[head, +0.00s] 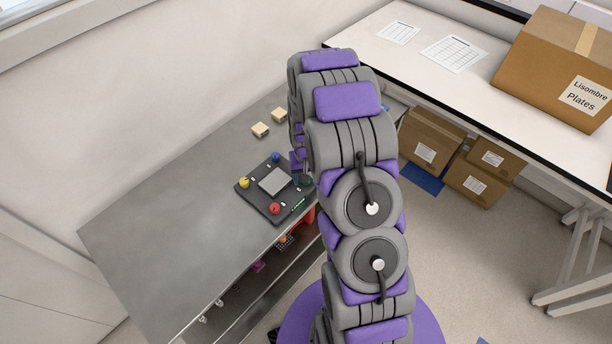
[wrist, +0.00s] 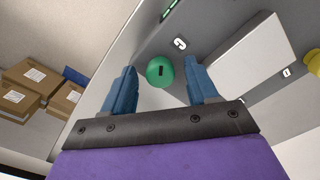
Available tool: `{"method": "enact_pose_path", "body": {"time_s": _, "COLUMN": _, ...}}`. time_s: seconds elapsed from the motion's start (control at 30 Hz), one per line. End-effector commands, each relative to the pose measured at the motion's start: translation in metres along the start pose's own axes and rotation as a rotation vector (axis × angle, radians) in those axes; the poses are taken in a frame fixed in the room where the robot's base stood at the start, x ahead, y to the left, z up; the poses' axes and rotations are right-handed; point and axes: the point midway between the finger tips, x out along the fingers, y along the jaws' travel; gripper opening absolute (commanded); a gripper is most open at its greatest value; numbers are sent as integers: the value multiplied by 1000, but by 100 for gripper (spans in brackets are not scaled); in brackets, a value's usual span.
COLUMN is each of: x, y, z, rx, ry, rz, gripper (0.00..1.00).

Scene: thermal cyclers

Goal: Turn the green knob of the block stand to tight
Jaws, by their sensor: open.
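The block stand (head: 262,205) is a dark square plate on the grey bench, with a pale block (head: 274,181) in its middle. A yellow knob (head: 244,183), a blue knob (head: 276,157) and a red knob (head: 275,208) show at its corners. The green knob (wrist: 160,70) shows in the wrist view near the stand's edge; in the head view my arm largely hides that corner. My gripper (wrist: 159,68) is open, its blue fingers on either side of the green knob with gaps visible. I cannot tell the fingertips' height relative to it.
The bench (head: 170,225) is clear to the left. A shelf below holds small items. A white table (head: 430,70) with a cardboard box (head: 555,70) stands at right, with more boxes (head: 430,140) beneath.

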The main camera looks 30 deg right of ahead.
Motion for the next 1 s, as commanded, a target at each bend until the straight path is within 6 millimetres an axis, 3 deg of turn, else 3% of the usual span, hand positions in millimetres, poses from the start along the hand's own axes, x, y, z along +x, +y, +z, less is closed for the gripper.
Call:
{"method": "enact_pose_path", "body": {"time_s": 0.23, "x": -24, "y": 0, "z": -2, "rx": 0, "ry": 5, "rz": 0, "gripper": 58}}
{"method": "enact_pose_path", "body": {"time_s": 0.7, "x": -128, "y": 0, "z": -3, "rx": 0, "ry": 6, "rz": 0, "gripper": 58}}
{"method": "enact_pose_path", "body": {"time_s": 1.0, "x": -167, "y": 0, "z": -1, "rx": 0, "ry": -1, "rz": 0, "gripper": 58}}
